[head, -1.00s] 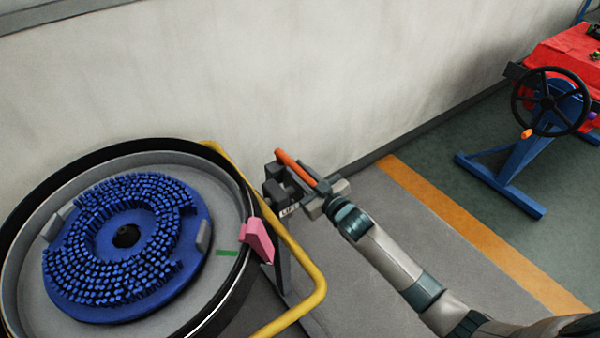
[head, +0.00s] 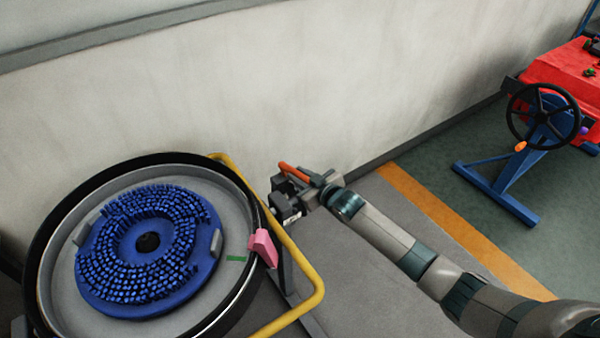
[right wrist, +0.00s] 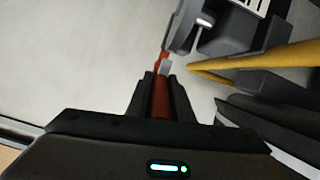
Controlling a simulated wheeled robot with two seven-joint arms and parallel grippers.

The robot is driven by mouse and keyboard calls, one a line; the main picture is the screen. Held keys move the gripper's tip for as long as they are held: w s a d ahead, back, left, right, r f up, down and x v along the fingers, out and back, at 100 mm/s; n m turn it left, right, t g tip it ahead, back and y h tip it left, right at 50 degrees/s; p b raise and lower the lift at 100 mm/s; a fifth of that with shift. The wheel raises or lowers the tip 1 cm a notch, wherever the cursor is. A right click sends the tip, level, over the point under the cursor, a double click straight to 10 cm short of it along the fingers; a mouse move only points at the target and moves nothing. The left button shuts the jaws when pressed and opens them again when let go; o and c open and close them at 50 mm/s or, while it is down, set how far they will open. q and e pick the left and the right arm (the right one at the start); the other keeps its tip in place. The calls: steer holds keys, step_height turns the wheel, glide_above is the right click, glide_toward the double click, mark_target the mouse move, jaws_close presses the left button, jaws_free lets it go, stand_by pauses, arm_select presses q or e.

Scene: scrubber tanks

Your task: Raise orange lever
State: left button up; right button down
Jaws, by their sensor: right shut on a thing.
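The orange lever (head: 294,172) sticks out from a dark grey bracket (head: 284,204) on a post beside the round tank. My right gripper (head: 318,181) is at the lever and shut on it. In the right wrist view the lever (right wrist: 162,92) runs between the dark fingers of my right gripper (right wrist: 162,88), with its far part reaching the grey bracket (right wrist: 185,28). Part of the lever is hidden by the gripper. My left gripper is not in view.
A round tank (head: 45,255) with a blue brush disc (head: 110,289) stands at left, with a pink clip (head: 263,247) on its rim. A yellow rail (head: 300,262) runs beside it. The pale wall (head: 300,100) is close behind the lever. Floor is clear at right, before a blue stand with a black wheel (head: 543,114).

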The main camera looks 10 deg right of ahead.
mark_target(294, 169)
steer(key=shift+w+a+r+g+h+p, duration=0.2)
steer(key=shift+w+r+g+p, duration=0.3)
steer(key=shift+p, duration=0.75)
steer(key=shift+w+a+r+g+h+p, duration=0.1)
steer(key=shift+w+r+g+h+p, duration=0.1)
steer(key=shift+r+g+p, duration=0.75)
steer(key=shift+w+a+f+g+h+p, duration=0.15)
steer(key=shift+w+g+h+p, duration=0.3)
steer(key=shift+p, duration=1)
steer(key=shift+w, duration=0.15)
steer(key=c, duration=1.6)
jaws_free()
steer(key=shift+o, duration=0.2)
steer(key=b+v, duration=0.3)
steer(key=v, duration=1.4)
